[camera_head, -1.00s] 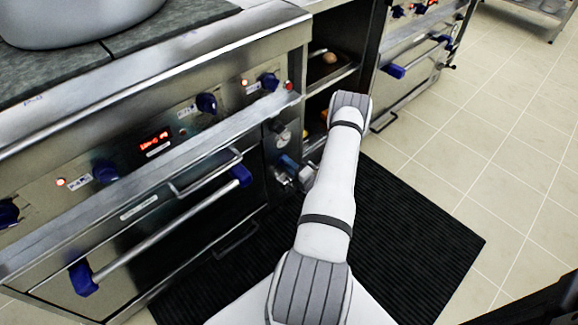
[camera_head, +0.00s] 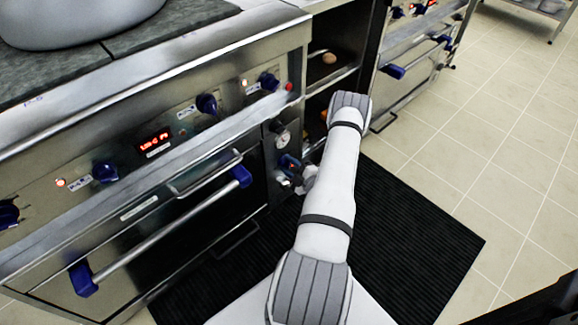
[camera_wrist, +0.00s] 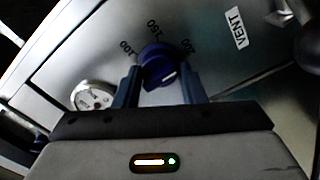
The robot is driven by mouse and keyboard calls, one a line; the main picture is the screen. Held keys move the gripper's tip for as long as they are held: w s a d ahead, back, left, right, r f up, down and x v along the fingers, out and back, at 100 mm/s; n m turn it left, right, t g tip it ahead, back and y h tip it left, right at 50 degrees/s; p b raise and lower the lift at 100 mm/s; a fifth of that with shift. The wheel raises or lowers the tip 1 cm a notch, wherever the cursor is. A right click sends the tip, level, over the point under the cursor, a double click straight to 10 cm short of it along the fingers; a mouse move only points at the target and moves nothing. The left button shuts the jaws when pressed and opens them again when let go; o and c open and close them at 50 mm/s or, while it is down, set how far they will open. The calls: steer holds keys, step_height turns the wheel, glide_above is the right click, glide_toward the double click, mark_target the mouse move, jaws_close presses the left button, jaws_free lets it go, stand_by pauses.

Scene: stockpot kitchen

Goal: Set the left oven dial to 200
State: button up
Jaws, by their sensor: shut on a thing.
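A blue dial (camera_wrist: 156,58) sits on a steel panel in the wrist view, between the two fingers of my gripper (camera_wrist: 160,88). The fingers are shut on its sides. Numbers printed around it look like 100, 150 and 200. A pale line shows on the dial's face toward its lower right; I cannot tell which number it marks. In the head view my gripper (camera_head: 290,168) is at the narrow panel right of the oven door, and largely hides the dial there.
A round gauge (camera_wrist: 93,96) is left of the dial, and a VENT label (camera_wrist: 236,28) is to the right. In the head view, several other blue knobs (camera_head: 207,103) line the oven front above a door handle (camera_head: 165,232). Open shelves (camera_head: 335,75) are close to my wrist.

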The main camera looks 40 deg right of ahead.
stand_by(0.4)
steer(key=o, duration=1)
steer(key=s+p, duration=0.1)
steer(key=s, duration=0.6)
steer(key=shift+s+d+p, duration=0.3)
steer(key=shift+s+p, duration=0.05)
steer(key=shift+p, duration=0.05)
steer(key=shift+s, duration=0.1)
